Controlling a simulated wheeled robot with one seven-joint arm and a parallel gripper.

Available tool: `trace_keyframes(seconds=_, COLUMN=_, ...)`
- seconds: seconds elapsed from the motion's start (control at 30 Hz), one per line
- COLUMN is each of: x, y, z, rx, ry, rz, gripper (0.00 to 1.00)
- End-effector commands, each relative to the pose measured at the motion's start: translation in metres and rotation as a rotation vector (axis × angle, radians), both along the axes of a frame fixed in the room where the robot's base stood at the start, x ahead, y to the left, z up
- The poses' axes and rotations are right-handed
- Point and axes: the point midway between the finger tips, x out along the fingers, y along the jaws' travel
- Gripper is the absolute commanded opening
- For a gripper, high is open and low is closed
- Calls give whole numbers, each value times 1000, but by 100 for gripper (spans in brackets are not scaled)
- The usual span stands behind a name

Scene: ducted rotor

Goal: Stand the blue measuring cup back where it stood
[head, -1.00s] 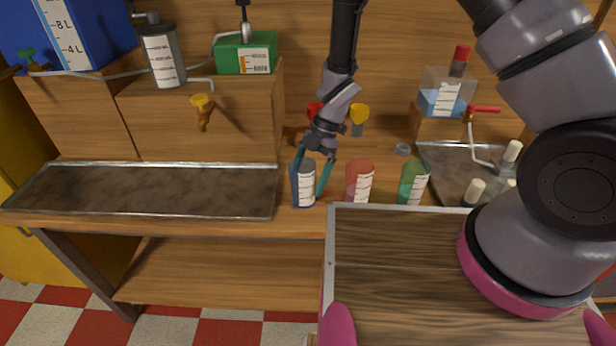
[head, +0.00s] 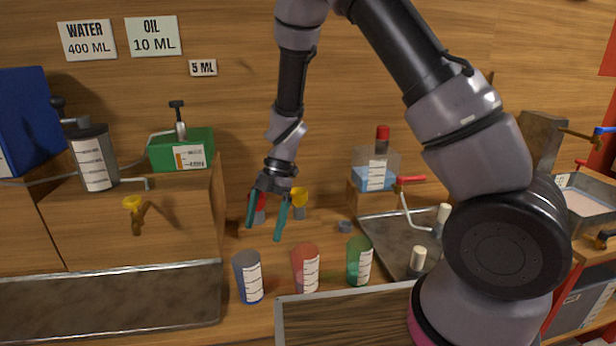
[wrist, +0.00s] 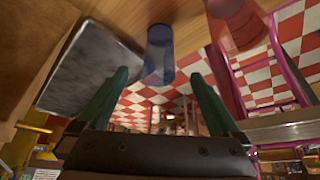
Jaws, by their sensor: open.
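The blue measuring cup (head: 247,277) stands upright on the wooden counter, left of the red cup (head: 306,269) and the green cup (head: 359,261). It has a white scale label on its side. My gripper (head: 264,231) is open and empty, above and behind the blue cup and apart from it. In the wrist view the blue cup (wrist: 159,55) shows beyond the gap between my teal fingers (wrist: 155,92), with nothing between them.
A metal tray (head: 110,300) lies on the counter to the left. A second tray (head: 385,233) with white-topped pegs lies right. A flask (head: 375,170) with a red stopper stands behind. Yellow and red funnels (head: 299,197) are close behind my gripper.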

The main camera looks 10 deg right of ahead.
Motion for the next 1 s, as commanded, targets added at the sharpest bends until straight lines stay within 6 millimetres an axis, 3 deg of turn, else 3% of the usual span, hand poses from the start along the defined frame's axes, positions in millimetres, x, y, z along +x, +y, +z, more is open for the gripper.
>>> trace_keyframes(seconds=0.17, x=20, y=6, z=19, rx=52, ry=-61, rz=-96, gripper=100)
trace_keyframes(seconds=0.27, x=61, y=10, z=62, rx=150, ry=-181, rz=-304, gripper=100)
trace_keyframes(seconds=0.33, x=100, y=0, z=107, rx=228, ry=-289, rz=-514, gripper=100)
trace_keyframes(seconds=0.43, x=147, y=-39, z=177, rx=318, ry=-431, rz=-850, gripper=100)
trace_keyframes(seconds=0.5, x=165, y=-80, z=223, rx=359, ry=-502, rz=-1087, gripper=100)
trace_keyframes(seconds=0.57, x=171, y=-121, z=256, rx=379, ry=-541, rz=-1292, gripper=100)
trace_keyframes(seconds=0.67, x=157, y=-189, z=301, rx=394, ry=-557, rz=-1624, gripper=100)
trace_keyframes(seconds=0.7, x=144, y=-215, z=313, rx=393, ry=-543, rz=-1753, gripper=100)
trace_keyframes(seconds=0.8, x=100, y=-266, z=333, rx=381, ry=-454, rz=-2055, gripper=100)
trace_keyframes(seconds=0.9, x=42, y=-294, z=340, rx=366, ry=-288, rz=-2311, gripper=100)
trace_keyframes(seconds=1.0, x=-12, y=-298, z=339, rx=352, ry=-76, rz=-2491, gripper=100)
